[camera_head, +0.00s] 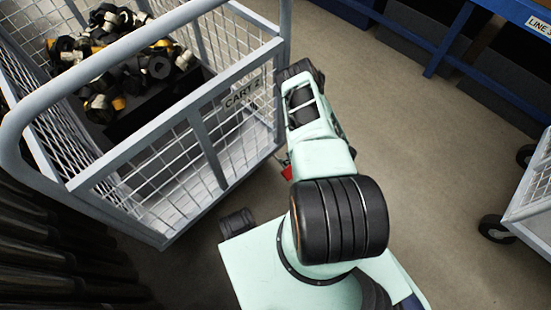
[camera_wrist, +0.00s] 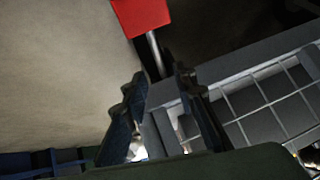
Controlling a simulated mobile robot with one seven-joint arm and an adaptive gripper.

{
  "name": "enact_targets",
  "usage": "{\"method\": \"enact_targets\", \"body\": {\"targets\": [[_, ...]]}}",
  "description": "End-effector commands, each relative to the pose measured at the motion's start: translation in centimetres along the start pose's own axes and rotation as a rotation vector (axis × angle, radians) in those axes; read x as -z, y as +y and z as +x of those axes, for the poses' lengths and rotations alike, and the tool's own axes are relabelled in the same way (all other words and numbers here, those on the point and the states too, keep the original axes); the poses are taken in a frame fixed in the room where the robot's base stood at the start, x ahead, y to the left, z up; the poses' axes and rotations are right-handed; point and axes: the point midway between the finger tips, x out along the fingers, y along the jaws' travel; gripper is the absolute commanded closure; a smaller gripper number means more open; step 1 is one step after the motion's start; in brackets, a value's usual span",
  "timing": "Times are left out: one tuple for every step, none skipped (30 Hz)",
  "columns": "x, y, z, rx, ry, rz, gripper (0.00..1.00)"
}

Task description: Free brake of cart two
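A small red brake pedal or handle (camera_head: 287,172) shows low beside the cart's corner, partly behind my arm. In the wrist view the red piece (camera_wrist: 143,15) sits at the top on a thin metal rod (camera_wrist: 155,52). My gripper (camera_wrist: 161,72) is open and empty. Its fingertips point toward the rod, with the red piece beyond them; I cannot tell whether they touch. The head view hides my gripper behind my arm.
The cart holds a pile of black and yellow parts (camera_head: 120,55). A blue table (camera_head: 480,12) labelled "LINE 3" is at top right, and another wheeled cart (camera_head: 530,195) is at the right edge. Concrete floor (camera_head: 430,110) between them is clear.

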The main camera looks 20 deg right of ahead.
Motion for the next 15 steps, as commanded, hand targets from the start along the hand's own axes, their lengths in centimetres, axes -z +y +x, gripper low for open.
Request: {"method": "enact_targets", "body": {"targets": [[-0.3, -0.1, 1.4, 0.004, 0.000, -0.003, 0.74], [-0.3, -0.1, 2.0, 0.004, 0.000, -0.003, 0.74], [-0.2, -0.1, 2.8, 0.003, 0.000, -0.003, 0.74], [-0.3, 0.0, 3.4, 0.003, 0.000, -0.003, 0.74], [-0.3, 0.0, 3.9, 0.003, -0.001, -0.004, 0.74], [-0.2, 0.0, 4.7, 0.003, 0.000, -0.004, 0.74], [-0.2, 0.0, 5.2, 0.003, 0.000, -0.003, 0.74], [-0.3, 0.0, 5.6, 0.002, 0.000, -0.003, 0.74], [-0.2, 0.0, 6.2, 0.002, -0.001, -0.003, 0.74], [-0.2, 0.0, 6.5, 0.002, -0.001, -0.004, 0.74], [-0.2, 0.0, 6.9, 0.002, -0.001, -0.003, 0.74], [-0.1, 0.0, 7.2, 0.001, -0.001, -0.002, 0.74], [-0.1, 0.1, 7.4, 0.000, 0.000, -0.002, 0.74], [-0.1, 0.1, 7.6, 0.000, 0.000, -0.002, 0.74], [-0.1, 0.1, 7.8, 0.000, 0.000, -0.002, 0.74]]}}
